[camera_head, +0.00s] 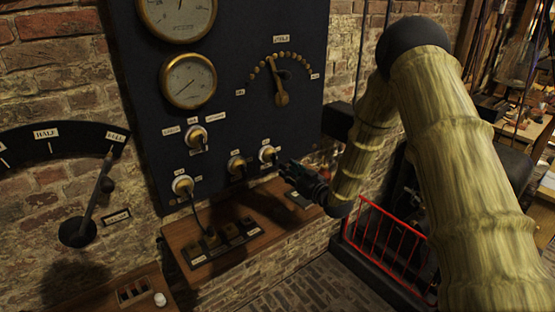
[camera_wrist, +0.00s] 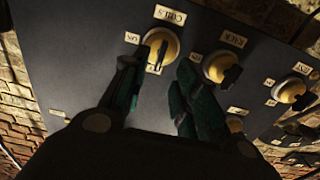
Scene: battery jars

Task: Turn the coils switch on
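The coils switch (camera_wrist: 160,46) is a round brass-coloured knob with a dark lever, set in the dark panel. Its COILS label (camera_wrist: 170,14) appears upside down in the wrist view, with small labels beside the knob. In the head view it is the rightmost knob (camera_head: 267,153) of the lower row. My gripper (camera_wrist: 157,66) is open, its dark green fingers apart on both sides of the knob's lower part in the wrist view. In the head view my gripper (camera_head: 292,171) is just right of the knob. I cannot tell whether it touches the lever.
Another brass knob (camera_wrist: 220,67) sits close beside the switch. A wooden shelf (camera_head: 285,230) juts out below the panel. A red railing (camera_head: 385,240) stands at the lower right.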

